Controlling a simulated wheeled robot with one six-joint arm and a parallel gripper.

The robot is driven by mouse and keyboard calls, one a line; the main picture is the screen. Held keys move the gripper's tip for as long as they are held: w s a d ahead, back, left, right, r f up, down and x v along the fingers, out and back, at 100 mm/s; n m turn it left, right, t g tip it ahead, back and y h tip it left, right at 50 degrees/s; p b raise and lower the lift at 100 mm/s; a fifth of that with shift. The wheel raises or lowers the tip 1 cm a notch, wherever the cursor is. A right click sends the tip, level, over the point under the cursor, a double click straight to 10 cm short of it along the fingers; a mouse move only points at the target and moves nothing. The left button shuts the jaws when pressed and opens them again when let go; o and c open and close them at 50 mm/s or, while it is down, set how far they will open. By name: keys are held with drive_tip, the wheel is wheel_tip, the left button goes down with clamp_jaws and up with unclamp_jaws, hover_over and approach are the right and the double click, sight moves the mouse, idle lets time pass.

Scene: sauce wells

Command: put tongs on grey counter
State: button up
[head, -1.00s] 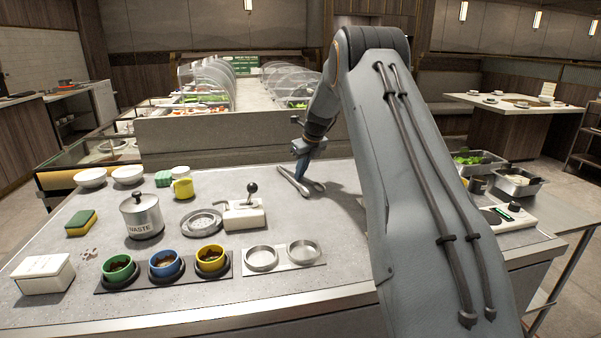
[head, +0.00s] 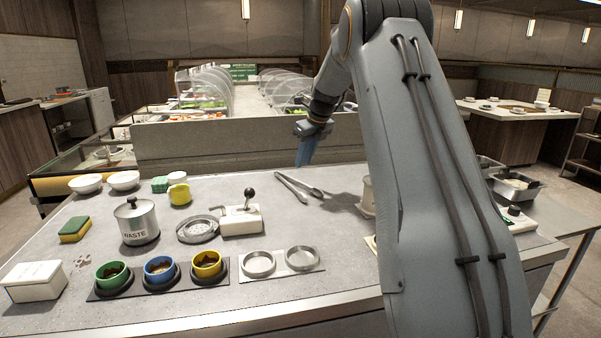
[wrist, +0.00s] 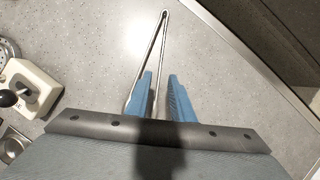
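The metal tongs (head: 316,192) lie slightly spread on the grey counter (head: 345,225), towards its back edge. My gripper (head: 303,163) is above and behind them in the head view, apart from them, with its blue fingers pointing down. In the wrist view the two blue fingers (wrist: 160,75) stand apart with a gap between them. There the tongs (wrist: 164,14) show below, their joined end beyond the fingertips and their arms running down behind the fingers. Nothing appears held.
A lever device (head: 240,220), a round strainer (head: 198,230) and a waste pot (head: 137,222) stand left of the tongs. Sauce cups (head: 160,268) and empty wells (head: 258,263) line the front. A low wall (head: 230,140) rises behind. Counter around the tongs is clear.

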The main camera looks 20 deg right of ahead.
drive_tip(key=v, duration=0.3)
drive_tip(key=shift+s+d, duration=0.1)
drive_tip(key=shift+s, duration=0.05)
idle(0.5)
